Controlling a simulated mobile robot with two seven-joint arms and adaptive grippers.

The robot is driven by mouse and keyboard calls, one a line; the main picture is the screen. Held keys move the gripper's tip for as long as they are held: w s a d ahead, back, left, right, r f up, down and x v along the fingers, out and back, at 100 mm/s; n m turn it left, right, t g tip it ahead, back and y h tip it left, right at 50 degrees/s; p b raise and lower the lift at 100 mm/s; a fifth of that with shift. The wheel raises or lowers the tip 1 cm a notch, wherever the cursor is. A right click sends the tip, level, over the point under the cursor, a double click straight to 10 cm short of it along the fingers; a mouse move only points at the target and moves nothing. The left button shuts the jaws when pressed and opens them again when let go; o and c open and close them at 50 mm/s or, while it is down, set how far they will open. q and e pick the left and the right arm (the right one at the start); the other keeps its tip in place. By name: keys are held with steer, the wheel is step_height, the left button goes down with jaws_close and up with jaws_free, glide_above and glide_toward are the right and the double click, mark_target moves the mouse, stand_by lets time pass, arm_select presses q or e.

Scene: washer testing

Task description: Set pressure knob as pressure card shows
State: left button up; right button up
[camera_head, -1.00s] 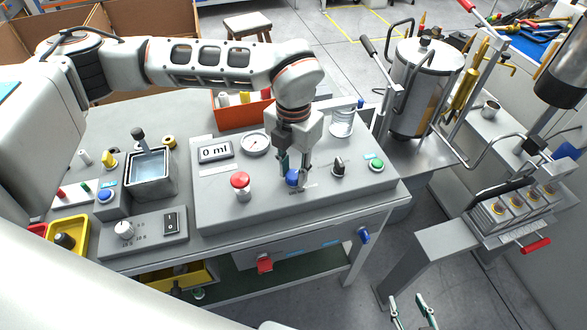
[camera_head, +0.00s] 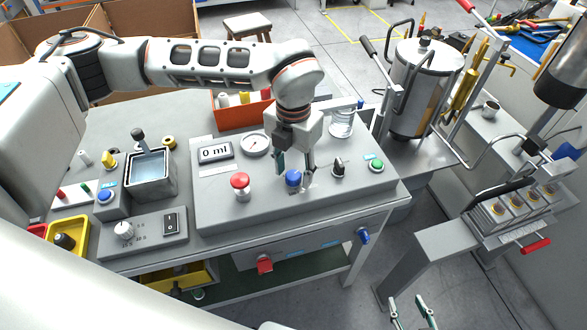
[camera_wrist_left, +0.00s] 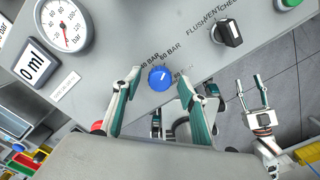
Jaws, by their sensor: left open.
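The blue pressure knob (camera_head: 293,180) sits on the grey panel, and it shows in the wrist view (camera_wrist_left: 161,78) with a pale pointer mark and BAR labels around it. The labels are only partly legible. My left gripper (camera_head: 294,168) is open over the knob, one finger on each side, with gaps visible between the fingers and knob in the wrist view (camera_wrist_left: 174,80). My right gripper (camera_head: 410,304) is open and empty at the bottom, beyond the table's front edge. I cannot pick out a pressure card.
A red button (camera_head: 240,181) is left of the knob; a black selector (camera_head: 338,168) and green button (camera_head: 376,166) are right. A gauge (camera_head: 254,143) and a "0 ml" display (camera_head: 215,152) are behind. A water tank (camera_head: 150,175) stands further left.

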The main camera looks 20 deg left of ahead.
mark_target(294, 175)
arm_select(q)
steer(key=shift+r, duration=0.1)
step_height(294, 175, up, 12)
stand_by(0.5)
stand_by(0.4)
